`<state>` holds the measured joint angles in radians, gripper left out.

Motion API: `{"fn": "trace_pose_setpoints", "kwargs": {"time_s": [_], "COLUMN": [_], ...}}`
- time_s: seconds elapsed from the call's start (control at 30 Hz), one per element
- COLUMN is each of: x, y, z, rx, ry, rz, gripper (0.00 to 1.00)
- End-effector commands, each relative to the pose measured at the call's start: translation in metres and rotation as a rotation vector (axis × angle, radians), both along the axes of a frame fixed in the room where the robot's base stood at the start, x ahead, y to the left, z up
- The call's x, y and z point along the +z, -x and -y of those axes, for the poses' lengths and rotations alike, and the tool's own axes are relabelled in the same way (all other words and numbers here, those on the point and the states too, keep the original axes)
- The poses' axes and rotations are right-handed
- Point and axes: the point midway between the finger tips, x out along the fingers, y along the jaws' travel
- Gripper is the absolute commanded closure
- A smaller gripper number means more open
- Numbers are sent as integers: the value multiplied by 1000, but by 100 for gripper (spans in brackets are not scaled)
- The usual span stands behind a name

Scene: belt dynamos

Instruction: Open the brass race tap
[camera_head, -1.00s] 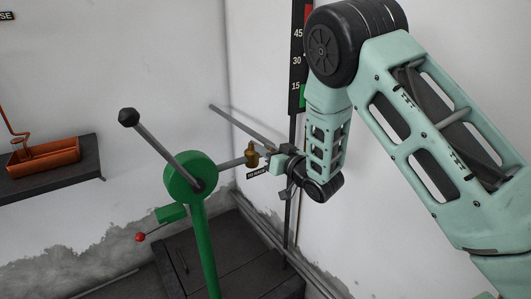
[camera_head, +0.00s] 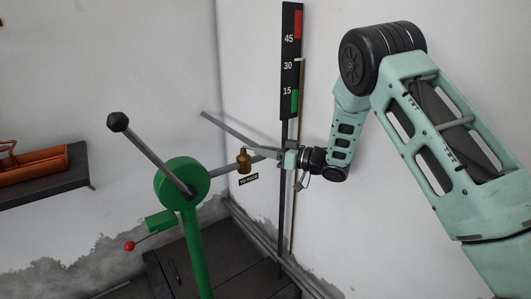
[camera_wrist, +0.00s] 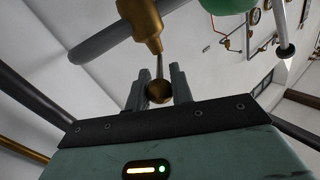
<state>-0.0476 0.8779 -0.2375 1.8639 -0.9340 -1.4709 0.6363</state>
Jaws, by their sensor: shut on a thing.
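The brass race tap (camera_head: 244,162) stands on a grey pipe beside the green wheel-headed stand, above a small black label (camera_head: 249,180). In the wrist view its brass body (camera_wrist: 141,22) is at the top, with a thin stem running down to a round brass knob (camera_wrist: 159,92). My gripper (camera_head: 278,156) is just right of the tap in the head view. In the wrist view my gripper's fingers (camera_wrist: 159,88) are shut on the knob, one on each side. The knob itself is hidden by the fingers in the head view.
A green stand (camera_head: 182,184) with a black-knobbed lever (camera_head: 148,150) and a red-knobbed handle (camera_head: 129,246) is left of the tap. A black scale (camera_head: 290,65) marked 15, 30, 45 stands behind. An orange tray (camera_head: 38,166) rests on a shelf at left.

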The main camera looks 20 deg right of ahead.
Motion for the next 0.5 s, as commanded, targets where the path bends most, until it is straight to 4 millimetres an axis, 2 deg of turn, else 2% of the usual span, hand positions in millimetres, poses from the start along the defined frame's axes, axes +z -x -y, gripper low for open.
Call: {"fn": "trace_pose_setpoints", "kwargs": {"time_s": [0.27, 0.3, 0.33, 0.5], "x": [0, 0, 0, 0], "y": [0, 0, 0, 0], "z": [1, 1, 1, 0], "rx": [-2, -3, -3, -2], "ry": [0, 0, 0, 0], "rz": [1, 1, 1, 1], "gripper": [100, 66, 58, 56]}}
